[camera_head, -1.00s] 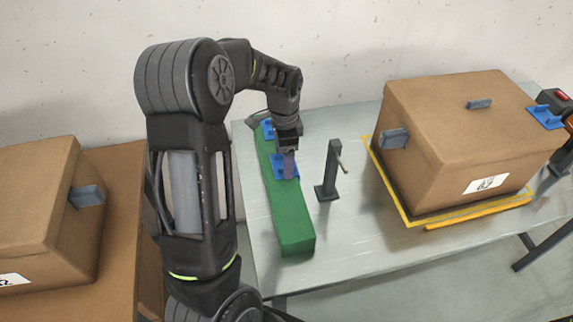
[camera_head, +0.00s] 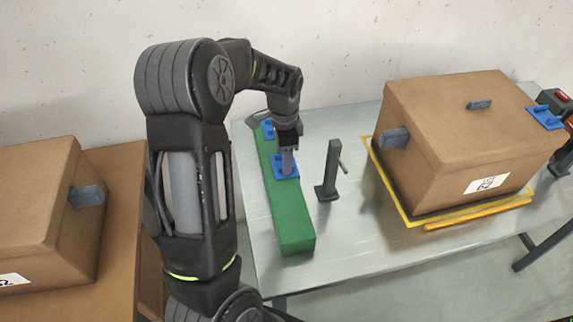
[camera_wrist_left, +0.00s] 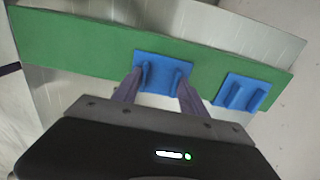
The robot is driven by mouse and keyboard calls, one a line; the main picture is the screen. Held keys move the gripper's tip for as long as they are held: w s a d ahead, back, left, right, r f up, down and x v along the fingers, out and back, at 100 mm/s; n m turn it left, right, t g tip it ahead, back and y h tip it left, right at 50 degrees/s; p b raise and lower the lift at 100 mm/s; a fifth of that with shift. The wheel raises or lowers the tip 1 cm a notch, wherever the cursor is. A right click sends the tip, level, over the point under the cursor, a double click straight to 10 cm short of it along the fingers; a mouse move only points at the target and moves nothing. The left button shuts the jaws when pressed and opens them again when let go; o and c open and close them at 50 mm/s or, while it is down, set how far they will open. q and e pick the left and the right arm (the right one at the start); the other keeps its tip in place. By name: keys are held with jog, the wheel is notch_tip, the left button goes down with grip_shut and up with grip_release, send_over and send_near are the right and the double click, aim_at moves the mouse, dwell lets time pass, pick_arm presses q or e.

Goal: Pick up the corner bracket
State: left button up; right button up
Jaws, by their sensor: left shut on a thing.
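The blue corner bracket (camera_head: 290,173) sits on the green block (camera_head: 290,218), below my left gripper (camera_head: 287,172). In the left wrist view, the bracket (camera_wrist_left: 160,78) has two raised ribs. My left gripper (camera_wrist_left: 157,84) is shut on the bracket, with one finger at each side of its ribs. The bracket appears to rest flat on the green block. A second blue bracket (camera_head: 268,131) sits farther back on the same block; it shows right of the gripper in the left wrist view (camera_wrist_left: 241,92). My right gripper is not visible.
A metal table (camera_head: 345,240) carries the green block. A dark upright post (camera_head: 331,172) stands just right of it. Another box (camera_head: 40,215) stands left.

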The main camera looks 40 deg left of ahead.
pick_arm(q)
notch_tip(320, 180, up, 10)
jog(key=b, duration=0.1)
dwell(0.5)
dwell(0.5)
